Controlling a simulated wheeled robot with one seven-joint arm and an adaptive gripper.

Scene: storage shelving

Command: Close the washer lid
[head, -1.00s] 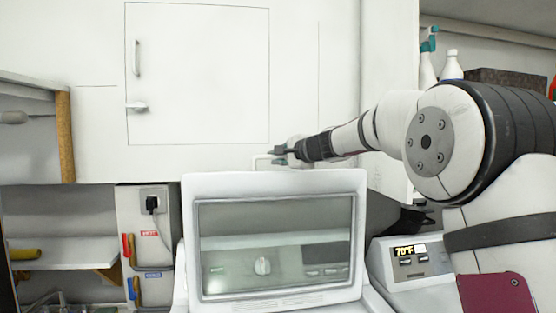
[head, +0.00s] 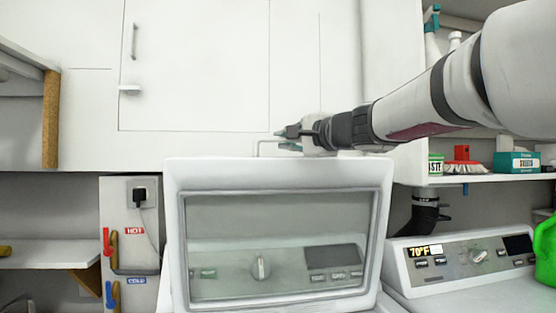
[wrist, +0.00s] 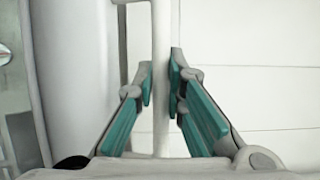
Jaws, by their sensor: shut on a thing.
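The washer lid (head: 277,172) is a white frame with a large window, standing raised in the middle of the head view. Its thin pale handle (head: 262,143) sticks up from the top edge. My gripper (head: 285,139) is at this handle, reaching in from the right. In the wrist view the handle is a pale bar (wrist: 161,25) running between the teal fingers of my gripper (wrist: 160,80), which is shut on it. The washer's control panel (head: 230,265) with a round knob shows through the window. The washer's opening is hidden.
A second white machine (head: 400,275) with a lit display stands at the right, beside a green jug (head: 546,255). Shelves with bottles and boxes are above it. A white cabinet (head: 200,60) is behind the lid. A wooden-edged shelf (head: 50,120) is at the left.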

